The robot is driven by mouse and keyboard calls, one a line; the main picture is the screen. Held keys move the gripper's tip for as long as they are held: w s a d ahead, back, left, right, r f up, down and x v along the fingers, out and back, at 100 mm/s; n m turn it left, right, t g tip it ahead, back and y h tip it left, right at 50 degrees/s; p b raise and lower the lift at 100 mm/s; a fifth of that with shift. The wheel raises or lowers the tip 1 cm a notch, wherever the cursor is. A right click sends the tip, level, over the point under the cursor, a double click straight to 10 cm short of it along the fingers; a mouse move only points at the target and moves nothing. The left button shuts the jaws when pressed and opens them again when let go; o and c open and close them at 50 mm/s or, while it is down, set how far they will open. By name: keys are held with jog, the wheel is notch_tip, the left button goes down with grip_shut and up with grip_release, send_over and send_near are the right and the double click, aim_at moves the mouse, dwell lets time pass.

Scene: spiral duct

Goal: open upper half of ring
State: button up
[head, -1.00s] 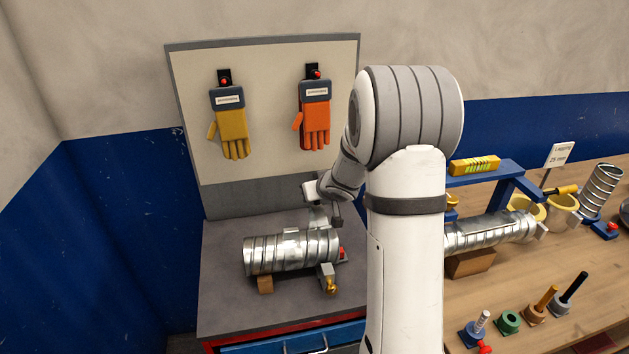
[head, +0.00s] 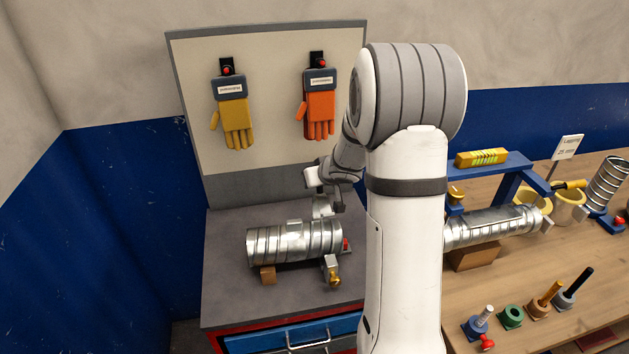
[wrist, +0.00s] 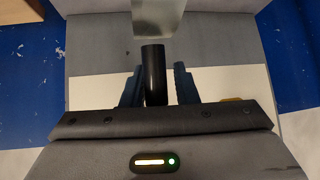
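A ribbed silver duct (head: 293,243) lies on the grey bench in the head view. At its right end, a flat metal piece (head: 322,207), which looks like the ring's upper half, stands up above the duct. A lower bracket with a brass knob (head: 333,272) sits at the duct's front right. My gripper (head: 330,200) is just above and behind the duct's right end, partly hidden by my arm. In the wrist view, a black handle (wrist: 153,75) stands between my gripper's two separated fingers (wrist: 158,85), with a gap on its right. The metal piece (wrist: 158,18) shows beyond the handle.
A board with a yellow glove (head: 235,122) and an orange glove (head: 320,113) stands behind the bench. On the right, a wooden table (head: 500,350) holds another duct (head: 490,228), a blue frame (head: 510,185) and several pegs. The bench left of the duct is clear.

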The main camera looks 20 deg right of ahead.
jog(key=shift+o, duration=1.3)
jog(key=shift+d, duration=0.1)
jog(key=shift+f, duration=0.1)
jog(key=shift+s, duration=0.1)
jog(key=v, duration=0.7)
jog(key=shift+s+r, duration=0.25)
jog(key=shift+r, duration=0.1)
